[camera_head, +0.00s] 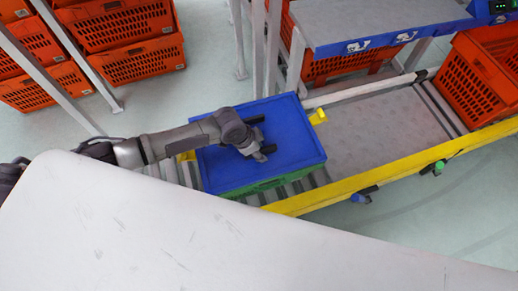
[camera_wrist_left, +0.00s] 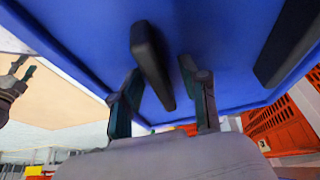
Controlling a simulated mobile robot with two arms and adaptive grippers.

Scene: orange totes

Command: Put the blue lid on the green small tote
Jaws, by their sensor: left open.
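The blue lid (camera_head: 295,140) lies over the top of the green small tote (camera_head: 265,184), lined up with it; only a green strip of the tote shows below the lid's front edge. My left gripper (camera_head: 260,152) is at the lid, over its middle. In the left wrist view the lid (camera_wrist_left: 90,30) fills the top, and the fingers of my left gripper (camera_wrist_left: 162,72) stand apart on either side of a black handle (camera_wrist_left: 152,65), not closed on it. A gripper-like part, probably my right gripper (camera_wrist_left: 14,88), shows at the left edge there; its opening is unclear.
The tote stands on a roller conveyor with a yellow side rail (camera_head: 400,163). An orange tote (camera_head: 482,75) stands farther right on the conveyor. More orange totes (camera_head: 135,60) are stacked at the back left. A grey shelf with a blue edge (camera_head: 390,42) is behind.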

